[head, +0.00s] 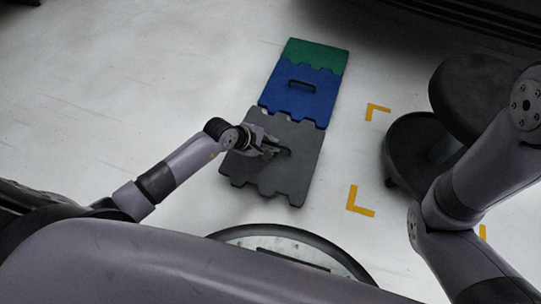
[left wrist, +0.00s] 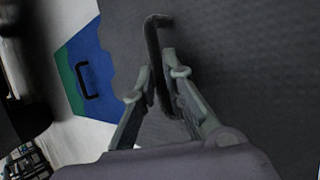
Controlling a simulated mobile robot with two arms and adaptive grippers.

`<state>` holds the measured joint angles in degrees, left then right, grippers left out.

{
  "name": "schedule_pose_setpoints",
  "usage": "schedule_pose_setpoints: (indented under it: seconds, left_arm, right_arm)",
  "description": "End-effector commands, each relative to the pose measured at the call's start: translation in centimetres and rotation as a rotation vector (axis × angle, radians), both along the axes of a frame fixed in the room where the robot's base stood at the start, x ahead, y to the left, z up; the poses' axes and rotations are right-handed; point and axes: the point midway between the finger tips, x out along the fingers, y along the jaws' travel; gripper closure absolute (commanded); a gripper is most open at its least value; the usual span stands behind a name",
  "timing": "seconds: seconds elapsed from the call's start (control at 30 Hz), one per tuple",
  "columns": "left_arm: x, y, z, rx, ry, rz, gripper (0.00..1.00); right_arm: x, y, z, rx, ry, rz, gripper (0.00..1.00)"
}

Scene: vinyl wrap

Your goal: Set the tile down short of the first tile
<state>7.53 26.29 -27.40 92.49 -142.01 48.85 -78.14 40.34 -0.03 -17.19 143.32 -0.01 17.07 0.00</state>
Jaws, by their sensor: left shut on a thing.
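A dark grey interlocking floor tile (head: 296,165) with a black handle is at the middle of the head view. My left gripper (head: 272,150) is shut on its handle, which also shows between the fingers in the left wrist view (left wrist: 152,50). A blue tile (head: 300,101) with its own black handle (head: 301,86) lies just beyond the grey tile. A green tile (head: 316,54) adjoins the blue one at its far side. The grey tile's far edge appears close to the blue tile's near edge; I cannot tell whether they touch or whether the grey tile is raised. My right gripper is out of view.
A round black stool-like object (head: 474,95) stands on the right. Yellow corner marks (head: 374,111) are on the pale floor right of the tiles. A round metal-topped part (head: 290,247) is at the bottom middle. The floor left of the tiles is clear.

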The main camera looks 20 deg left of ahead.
Motion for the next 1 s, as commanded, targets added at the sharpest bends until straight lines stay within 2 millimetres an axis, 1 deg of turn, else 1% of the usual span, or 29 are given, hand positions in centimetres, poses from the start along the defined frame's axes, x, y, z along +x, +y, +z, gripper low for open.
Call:
schedule_pose_setpoints:
  seconds: [0.03, 0.17, 0.3, 0.4, 0.63, 0.77, 0.8, 1.0]
  left_arm:
    - [0.0, 0.0, -0.4, -0.001, -0.001, 0.001, 1.00]
    - [0.0, 0.0, -1.3, -0.001, 0.000, 0.002, 1.00]
    - [0.0, 0.0, -3.7, -0.002, 0.002, 0.001, 1.00]
    - [0.0, -0.1, -4.8, -0.001, 0.000, 0.000, 1.00]
    - [0.0, 0.0, -4.6, -0.001, -0.001, 0.000, 1.00]
    - [0.0, 0.0, -5.0, 0.000, 0.000, -0.001, 1.00]
    - [0.0, 0.0, -5.0, 0.000, 0.001, 0.000, 0.88]
    - [0.0, 0.0, -4.9, 0.000, 0.001, 0.000, 0.75]
  right_arm:
    - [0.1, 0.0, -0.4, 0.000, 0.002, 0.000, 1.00]
    - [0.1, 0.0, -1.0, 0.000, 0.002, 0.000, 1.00]
    - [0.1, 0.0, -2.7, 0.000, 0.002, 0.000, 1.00]
    - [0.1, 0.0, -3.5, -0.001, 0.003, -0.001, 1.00]
    - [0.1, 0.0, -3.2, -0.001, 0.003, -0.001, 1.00]
    - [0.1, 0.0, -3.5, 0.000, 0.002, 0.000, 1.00]
    - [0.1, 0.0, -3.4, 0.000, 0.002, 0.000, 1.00]
    - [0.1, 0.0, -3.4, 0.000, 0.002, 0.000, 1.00]
